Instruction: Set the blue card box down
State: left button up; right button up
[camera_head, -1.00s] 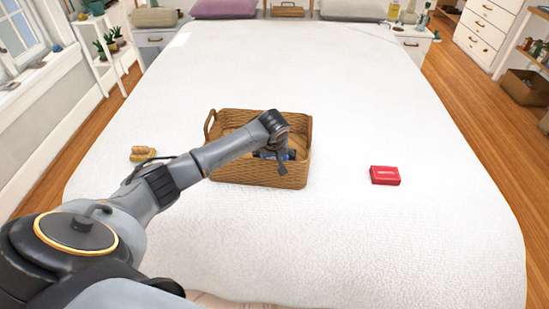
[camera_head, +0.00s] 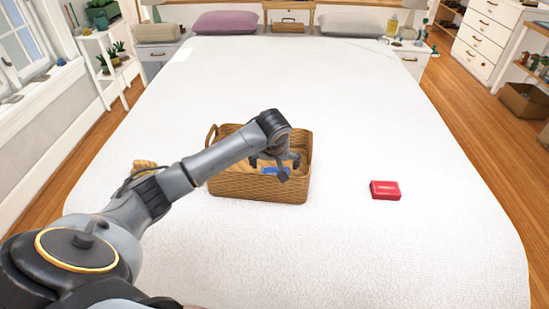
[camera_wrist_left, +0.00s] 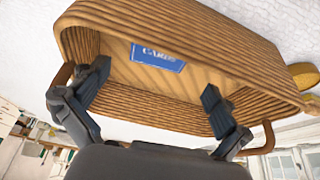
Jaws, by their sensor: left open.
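The blue card box (camera_head: 274,171) lies inside the wicker basket (camera_head: 258,188) on the bed. In the left wrist view the blue card box (camera_wrist_left: 158,55), with white lettering, rests on the floor of the basket (camera_wrist_left: 185,22). My left gripper (camera_head: 273,164) is over the basket opening. In the wrist view its two fingers (camera_wrist_left: 150,98) are spread wide, with the box apart from them and nothing held. My right gripper is in no view.
A red box (camera_head: 385,190) lies on the bed (camera_head: 350,110) to the right of the basket. A yellowish-brown object (camera_head: 145,166) is partly hidden behind my left arm. The bed is clear around the red box and behind the basket.

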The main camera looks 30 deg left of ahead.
pick_arm(q)
jog(key=v, duration=0.5)
